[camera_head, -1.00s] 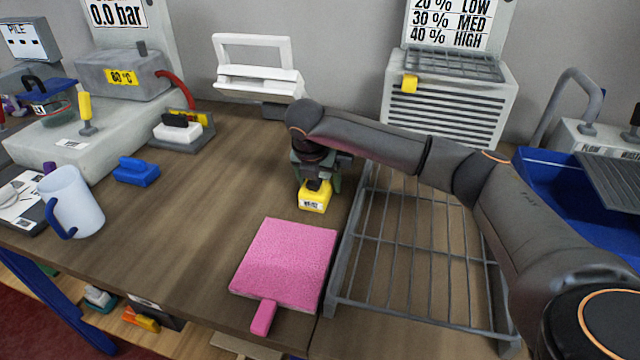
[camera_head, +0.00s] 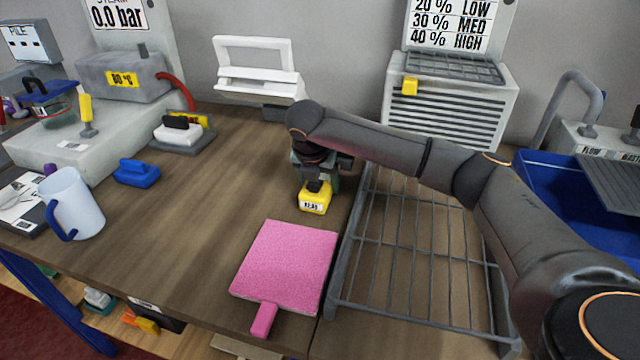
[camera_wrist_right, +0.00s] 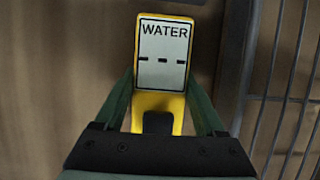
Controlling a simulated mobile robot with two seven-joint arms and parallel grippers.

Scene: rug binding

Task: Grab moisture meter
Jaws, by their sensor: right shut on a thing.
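The moisture meter (camera_head: 315,201) is a small yellow block with a white label and a dark part at its back. It is on or just above the wooden table, left of the wire rack. In the right wrist view the meter (camera_wrist_right: 161,62) shows a white face reading "WATER" with three dashes. My right gripper (camera_head: 317,184) is shut on the meter, with a green finger on each side of it; the gripper also shows in the right wrist view (camera_wrist_right: 162,105). Whether the meter touches the table is hard to tell. My left gripper is in no view.
A pink paddle (camera_head: 285,264) lies in front of the meter. The wire rack (camera_head: 420,262) stands close on the right. A white mug (camera_head: 76,205) and a blue brush (camera_head: 136,172) are at the left. The table between brush and meter is clear.

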